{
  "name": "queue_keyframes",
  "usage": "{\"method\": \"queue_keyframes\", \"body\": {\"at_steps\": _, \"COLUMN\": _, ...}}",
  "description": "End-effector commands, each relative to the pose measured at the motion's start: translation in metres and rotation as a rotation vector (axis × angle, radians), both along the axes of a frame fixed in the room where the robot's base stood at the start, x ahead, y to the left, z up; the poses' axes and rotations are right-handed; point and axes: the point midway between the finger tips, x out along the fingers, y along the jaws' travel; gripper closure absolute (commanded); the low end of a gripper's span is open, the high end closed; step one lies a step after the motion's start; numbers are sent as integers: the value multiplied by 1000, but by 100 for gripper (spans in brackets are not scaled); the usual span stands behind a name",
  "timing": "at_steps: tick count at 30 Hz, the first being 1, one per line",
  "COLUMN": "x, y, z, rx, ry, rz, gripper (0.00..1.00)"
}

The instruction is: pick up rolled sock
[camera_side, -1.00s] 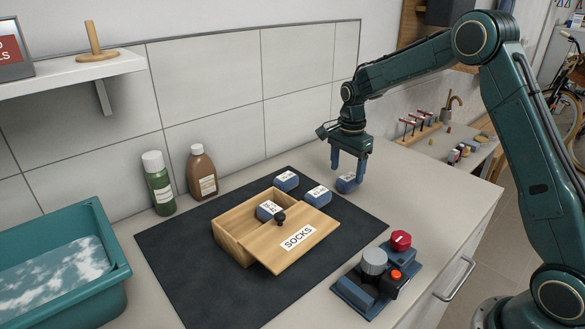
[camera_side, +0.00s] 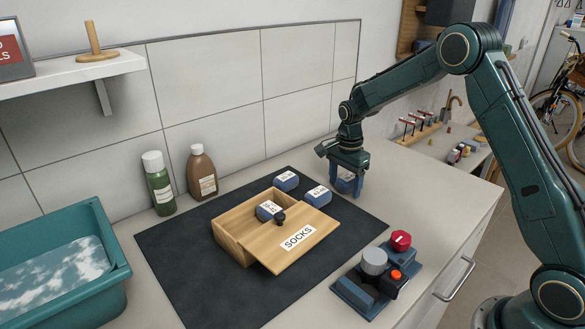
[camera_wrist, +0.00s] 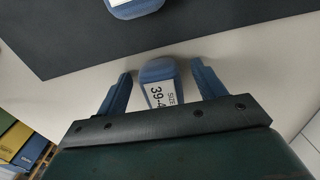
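A blue rolled sock with a white size label lies on the worktop just past the edge of the dark mat; it shows in the wrist view (camera_wrist: 160,80) and partly in the side view (camera_side: 346,184). My gripper (camera_side: 347,190) is lowered over it. In the wrist view my gripper (camera_wrist: 160,85) is open, with one blue finger on each side of the sock and a gap on both sides. Two more rolled socks (camera_side: 286,180) (camera_side: 318,196) lie on the mat. Another rolled sock (camera_side: 267,210) sits in the wooden SOCKS box (camera_side: 232,243).
The box's lid (camera_side: 297,240) lies slanted at its front. A control block with knobs (camera_side: 372,275) stands at the front right. Two bottles (camera_side: 159,185) (camera_side: 201,172) and a teal basin (camera_side: 105,275) are on the left.

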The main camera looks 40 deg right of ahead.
Motion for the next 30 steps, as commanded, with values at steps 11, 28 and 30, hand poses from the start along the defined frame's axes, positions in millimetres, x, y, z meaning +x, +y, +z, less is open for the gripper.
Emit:
{"method": "queue_keyframes", "body": {"at_steps": 11, "x": 0, "y": 0, "z": 0, "rx": 0, "ry": 0, "rz": 0, "gripper": 79}}
{"method": "queue_keyframes", "body": {"at_steps": 28, "x": 1, "y": 0, "z": 31, "rx": -1, "ry": -4, "rz": 0, "gripper": 79}}
{"method": "queue_keyframes", "body": {"at_steps": 30, "x": 1, "y": 0, "z": 43, "rx": -1, "ry": -5, "rz": 0, "gripper": 79}}
